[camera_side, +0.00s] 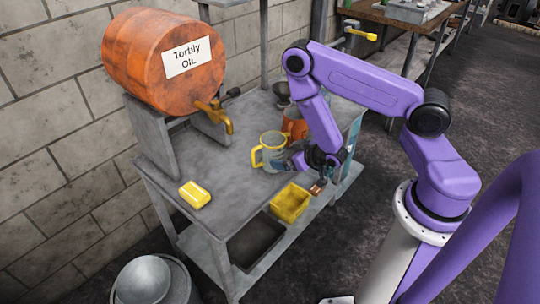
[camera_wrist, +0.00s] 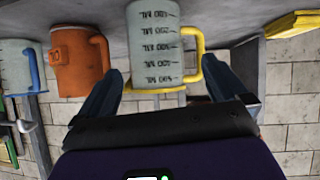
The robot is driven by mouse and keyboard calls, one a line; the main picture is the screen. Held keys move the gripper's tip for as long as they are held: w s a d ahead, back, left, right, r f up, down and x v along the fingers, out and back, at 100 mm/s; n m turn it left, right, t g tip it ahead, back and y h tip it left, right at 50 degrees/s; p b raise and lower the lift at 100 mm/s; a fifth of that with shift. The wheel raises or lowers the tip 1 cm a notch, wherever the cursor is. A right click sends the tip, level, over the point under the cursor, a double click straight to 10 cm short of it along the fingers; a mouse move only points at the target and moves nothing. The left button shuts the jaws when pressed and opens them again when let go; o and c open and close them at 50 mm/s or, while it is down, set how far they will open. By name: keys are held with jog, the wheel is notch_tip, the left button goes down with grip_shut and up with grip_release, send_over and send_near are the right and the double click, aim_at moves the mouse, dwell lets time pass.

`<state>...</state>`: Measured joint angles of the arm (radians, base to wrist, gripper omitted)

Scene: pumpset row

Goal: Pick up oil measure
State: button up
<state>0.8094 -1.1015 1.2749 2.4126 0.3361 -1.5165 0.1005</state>
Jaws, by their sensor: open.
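The oil measure, a pale grey jug with dark graduation marks and a yellow handle, stands on the grey bench in the side view (camera_side: 272,158). In the wrist view the measure (camera_wrist: 152,45) fills the upper middle, and its marks read upside down. My gripper (camera_side: 303,166) is low over the bench beside the jug, on its right side in the side view. In the wrist view its two dark fingers are spread wide, with the measure showing beyond and between them (camera_wrist: 161,68). The gripper is open and holds nothing. I cannot tell whether a finger touches the jug.
An orange jug (camera_side: 293,121) stands close behind the measure; a blue-handled grey jug (camera_wrist: 18,66) is beyond it. A large orange oil drum (camera_side: 150,75) with a brass tap stands at left. A yellow block (camera_side: 195,195) and yellow bin (camera_side: 290,204) are near the bench's front edge.

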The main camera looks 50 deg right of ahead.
aim_at(275, 149)
jog(key=shift+s+d+r+m+t, duration=0.15)
jog(key=shift+d+m+t, duration=0.25)
jog(key=shift+t, duration=0.4)
jog(key=shift+d, duration=0.1)
jog(key=shift+x, duration=3.7)
jog(key=shift+r, duration=0.1)
jog(key=c, duration=0.8)
